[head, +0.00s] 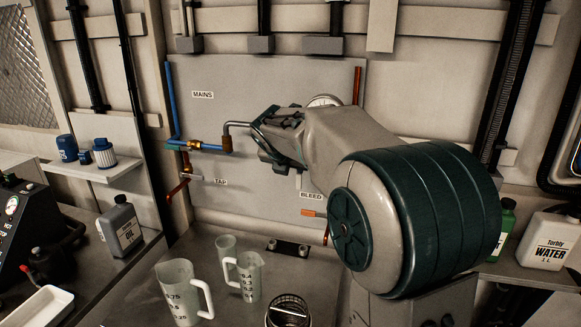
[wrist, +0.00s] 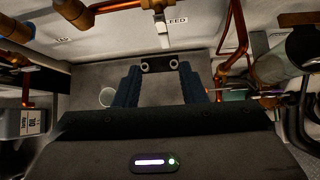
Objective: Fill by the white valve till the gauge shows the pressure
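The gauge (head: 323,100) on the wall panel is mostly hidden behind my arm in the head view, and its reading cannot be made out. A pale lever (head: 298,181), which may be the white valve's, shows under my arm above the BLEED label; it also shows at the top of the wrist view (wrist: 161,28).
Jugs (head: 180,285) and a bracket (head: 288,248) are on the bench. Copper pipes (wrist: 236,30) are close in the wrist view.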

